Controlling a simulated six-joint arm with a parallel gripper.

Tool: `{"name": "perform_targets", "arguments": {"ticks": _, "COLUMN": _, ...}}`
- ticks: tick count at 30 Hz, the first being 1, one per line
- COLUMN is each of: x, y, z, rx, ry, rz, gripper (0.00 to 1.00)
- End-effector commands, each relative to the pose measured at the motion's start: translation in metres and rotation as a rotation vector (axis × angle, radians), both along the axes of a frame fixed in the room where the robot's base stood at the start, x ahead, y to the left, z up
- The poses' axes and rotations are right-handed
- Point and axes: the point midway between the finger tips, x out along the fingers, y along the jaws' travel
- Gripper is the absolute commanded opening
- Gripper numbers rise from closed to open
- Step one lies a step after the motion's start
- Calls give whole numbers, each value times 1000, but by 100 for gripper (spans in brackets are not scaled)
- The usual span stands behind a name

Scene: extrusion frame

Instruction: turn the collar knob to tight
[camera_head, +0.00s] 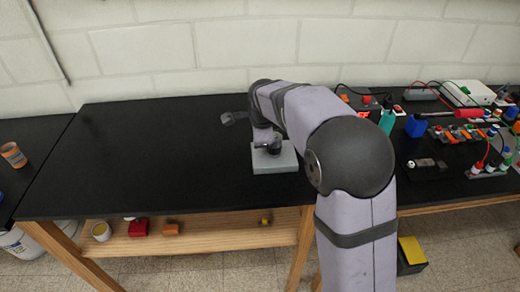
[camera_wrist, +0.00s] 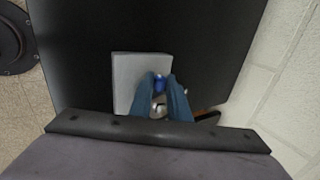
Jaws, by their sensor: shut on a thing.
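A pale grey block (camera_head: 262,166) sits on the black bench top, and it also shows in the wrist view (camera_wrist: 128,72). My gripper (camera_head: 272,146) is low over this block, mostly hidden by its own dark parts in the head view. In the wrist view, my two blue-grey fingers (camera_wrist: 160,88) reach down over the block. A silvery rounded part shows between the fingers below the knob. Any tight mark on the collar cannot be made out.
The black bench (camera_head: 150,160) is clear left of the block. At the right stand a blue bottle (camera_head: 416,126), a teal bottle (camera_head: 387,118), a white box (camera_head: 466,93) and several cabled parts. A pale brick wall runs behind. A wooden shelf (camera_head: 195,240) is below.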

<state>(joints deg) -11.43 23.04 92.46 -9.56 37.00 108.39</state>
Motion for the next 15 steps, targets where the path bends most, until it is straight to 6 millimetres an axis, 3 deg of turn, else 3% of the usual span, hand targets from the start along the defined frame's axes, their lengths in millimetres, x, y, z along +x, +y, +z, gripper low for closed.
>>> {"name": "perform_targets", "arguments": {"ticks": 1, "x": -1, "y": 0, "z": -9, "rx": 0, "ry": -24, "rz": 1, "gripper": 0}}
{"name": "perform_targets", "arguments": {"ticks": 15, "x": -5, "y": 0, "z": -13, "rx": -2, "ry": -223, "rz": 1, "gripper": 0}}
